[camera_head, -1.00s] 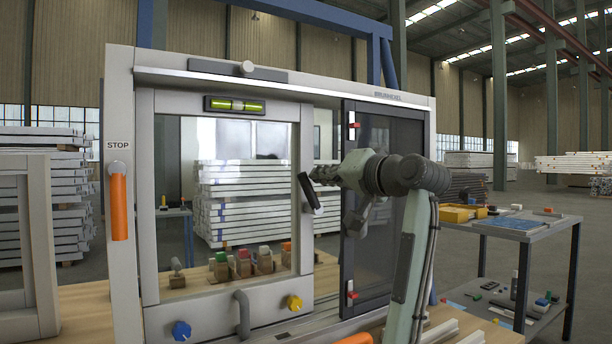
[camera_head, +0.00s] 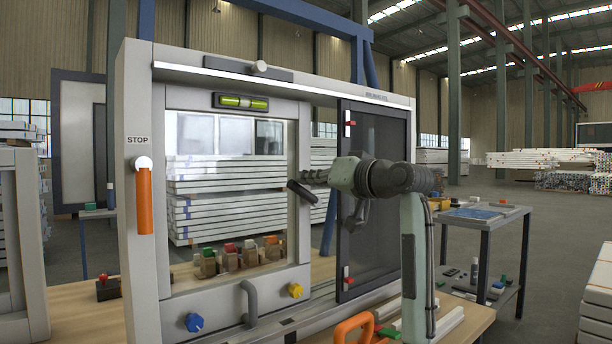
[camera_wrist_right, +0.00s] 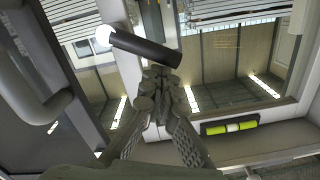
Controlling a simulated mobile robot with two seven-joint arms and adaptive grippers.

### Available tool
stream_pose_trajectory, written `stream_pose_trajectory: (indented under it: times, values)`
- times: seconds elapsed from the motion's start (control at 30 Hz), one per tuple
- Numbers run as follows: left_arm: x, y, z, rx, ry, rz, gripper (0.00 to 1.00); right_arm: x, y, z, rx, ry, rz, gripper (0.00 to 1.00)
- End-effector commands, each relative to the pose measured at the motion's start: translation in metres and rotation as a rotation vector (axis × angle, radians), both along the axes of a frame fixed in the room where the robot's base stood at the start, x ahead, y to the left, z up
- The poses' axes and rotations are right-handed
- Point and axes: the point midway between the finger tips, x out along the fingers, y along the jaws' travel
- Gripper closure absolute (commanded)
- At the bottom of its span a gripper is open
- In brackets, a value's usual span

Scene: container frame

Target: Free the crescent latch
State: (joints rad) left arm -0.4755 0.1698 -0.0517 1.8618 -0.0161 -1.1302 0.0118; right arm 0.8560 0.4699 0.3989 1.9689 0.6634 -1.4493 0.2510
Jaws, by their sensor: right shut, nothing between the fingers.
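The crescent latch has a dark handle (camera_head: 301,191) on the right stile of the light-grey window sash (camera_head: 302,235). The handle slopes down to the right at a shallow angle. In the right wrist view the dark handle (camera_wrist_right: 145,48) has a white round part at one end. My right gripper (camera_head: 306,176) is shut and empty, coming in from the right. Its fingertips (camera_wrist_right: 158,78) are right at the handle's side; I cannot tell whether they touch it. My left gripper is not in view.
The outer frame (camera_head: 135,265) stands on a wooden bench, with a dark screen panel (camera_head: 375,240) behind my right arm. An orange stop handle (camera_head: 145,200) is at left. A grey pull handle (camera_head: 250,303), blue knob (camera_head: 194,322) and yellow knob (camera_head: 295,290) sit on the bottom rail.

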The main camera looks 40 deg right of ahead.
Motion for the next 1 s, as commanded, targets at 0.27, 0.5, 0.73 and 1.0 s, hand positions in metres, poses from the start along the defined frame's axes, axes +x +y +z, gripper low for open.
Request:
stream_pose_trajectory:
  times: [0.27,0.5,0.73,1.0]
  values:
    - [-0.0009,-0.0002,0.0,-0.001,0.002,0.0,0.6,0.0,0.0087,-0.0088,-0.11,-0.002,0.002,1.0]
    - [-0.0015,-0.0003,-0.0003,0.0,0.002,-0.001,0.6,-0.0001,0.0112,-0.0118,-0.107,-0.001,0.001,1.0]
    - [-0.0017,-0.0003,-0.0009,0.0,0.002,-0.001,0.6,-0.0002,0.0118,-0.0124,-0.106,-0.002,0.002,1.0]
    - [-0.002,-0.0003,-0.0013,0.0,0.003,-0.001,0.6,-0.0002,0.0117,-0.0122,-0.106,-0.002,0.002,1.0]
